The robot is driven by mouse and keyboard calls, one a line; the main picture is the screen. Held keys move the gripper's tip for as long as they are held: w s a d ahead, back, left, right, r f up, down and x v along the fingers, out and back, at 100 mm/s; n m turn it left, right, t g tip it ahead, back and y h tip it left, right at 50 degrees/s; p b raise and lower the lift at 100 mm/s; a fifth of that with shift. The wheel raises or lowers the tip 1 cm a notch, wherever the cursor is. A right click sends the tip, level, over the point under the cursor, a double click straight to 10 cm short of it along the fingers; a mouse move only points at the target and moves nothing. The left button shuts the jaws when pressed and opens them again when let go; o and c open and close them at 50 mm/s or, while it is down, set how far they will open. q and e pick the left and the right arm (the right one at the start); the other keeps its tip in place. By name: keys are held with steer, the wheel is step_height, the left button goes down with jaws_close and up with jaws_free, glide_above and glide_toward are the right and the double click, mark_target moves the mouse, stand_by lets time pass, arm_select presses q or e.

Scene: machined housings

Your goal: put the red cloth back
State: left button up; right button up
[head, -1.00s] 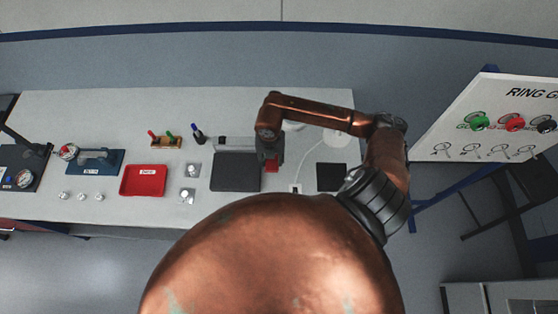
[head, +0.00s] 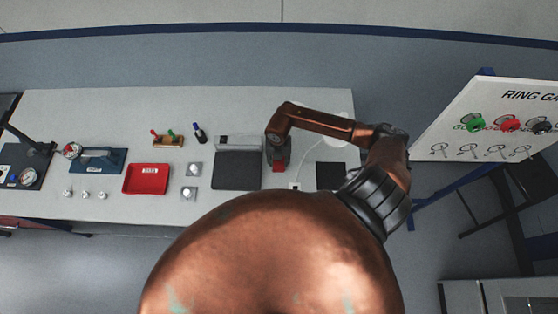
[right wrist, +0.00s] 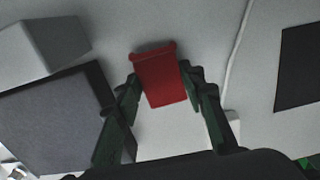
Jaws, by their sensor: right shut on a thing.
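The red cloth (right wrist: 160,78) is between the fingertips of my right gripper (right wrist: 164,84) in the right wrist view, and the gripper is shut on it. In the head view a small part of the cloth (head: 279,169) shows below my right gripper (head: 278,158). The gripper is over the white table, just right of the dark grey mat (head: 237,171). I cannot tell whether the cloth touches the table. My left gripper is not in view.
A grey-white block (head: 238,143) stands behind the mat. A white cable (head: 308,158) and a black square (head: 331,176) lie to the right. A red tray (head: 147,179) and gauge fixtures are farther left. A ring gauge board (head: 490,123) stands at the right.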

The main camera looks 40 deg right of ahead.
mark_target(278, 162)
steer(key=shift+f, duration=0.2)
steer(key=o, duration=1.1)
steer(key=shift+r, duration=0.1)
steer(key=shift+r, duration=0.1)
step_height(278, 162, up, 12)
steer(key=shift+r+b, duration=0.1)
steer(key=shift+b, duration=0.95)
